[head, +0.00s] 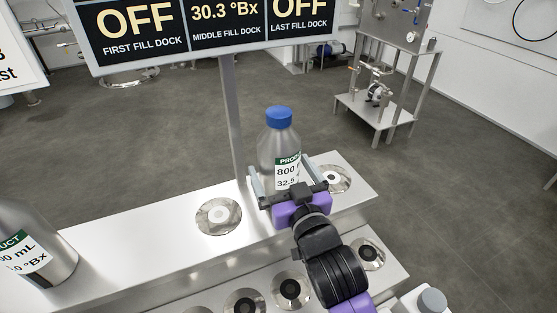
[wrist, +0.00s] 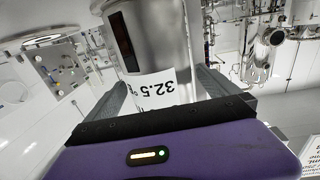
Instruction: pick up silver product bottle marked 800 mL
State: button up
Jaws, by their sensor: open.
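The silver product bottle (head: 279,148) has a blue cap and a white and green label reading "800" and "32.5". It stands upright on the metal bench, near the middle of the head view. My gripper (head: 276,180) is open, with one finger on each side of the bottle's lower body. In the wrist view the bottle (wrist: 158,45) fills the space between my gripper's fingers (wrist: 165,85), and its label shows upside down. I cannot tell whether either finger touches it. My gripper hides the bottle's base.
Another silver bottle (head: 32,245) stands at the left on the bench (head: 130,255). Round docks (head: 219,216) lie left and right of the held area. A post (head: 232,120) carrying a sign (head: 205,25) rises behind the bench, close left of the bottle.

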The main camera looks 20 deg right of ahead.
jog(key=shift+w, duration=0.95)
jog(key=c, duration=1.8)
jog(key=shift+r, duration=0.2)
jog(key=shift+c, duration=1)
